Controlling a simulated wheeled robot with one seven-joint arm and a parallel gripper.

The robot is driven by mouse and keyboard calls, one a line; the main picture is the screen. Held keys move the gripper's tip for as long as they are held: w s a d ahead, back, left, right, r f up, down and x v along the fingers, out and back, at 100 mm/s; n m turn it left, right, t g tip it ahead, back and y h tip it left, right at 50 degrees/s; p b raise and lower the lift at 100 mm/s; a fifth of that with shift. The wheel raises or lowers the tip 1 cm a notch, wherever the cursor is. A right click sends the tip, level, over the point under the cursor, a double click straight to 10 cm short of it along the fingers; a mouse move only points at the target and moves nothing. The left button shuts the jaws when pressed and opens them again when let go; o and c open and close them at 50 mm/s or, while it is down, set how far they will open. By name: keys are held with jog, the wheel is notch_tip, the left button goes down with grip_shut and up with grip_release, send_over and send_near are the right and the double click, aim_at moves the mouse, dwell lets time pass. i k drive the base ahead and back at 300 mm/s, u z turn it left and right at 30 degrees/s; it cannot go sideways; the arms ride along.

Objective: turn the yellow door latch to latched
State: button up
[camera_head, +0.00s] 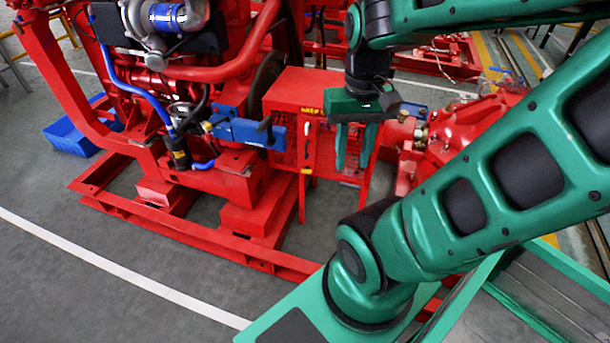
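A red box-like guard (295,92) stands in the middle of the red pumpset. A small yellow piece (306,171) sits low on its near corner; it may be the door latch, but it is too small to tell its shape or turn. A yellow label with dark print (310,111) is higher up on the guard, above a white handle-like piece (308,130). My green gripper (354,150) points down in front of the guard's right side, to the right of the small yellow piece and apart from it. Its two fingers are spread with nothing seen between them. The gripper hides part of the guard.
A blue bracket (246,129) sticks out left of the guard. The engine with blue hoses (135,94) is at left, red pump parts (468,128) at right. The red base frame (200,232) runs along the floor. Grey floor (90,285) at the front left is clear.

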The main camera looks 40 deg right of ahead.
aim_at(306, 170)
jog(key=z, duration=1.9)
jog(key=k, duration=1.1)
jog(key=u, duration=1.6)
jog(key=i, duration=1)
jog(key=z, duration=0.05)
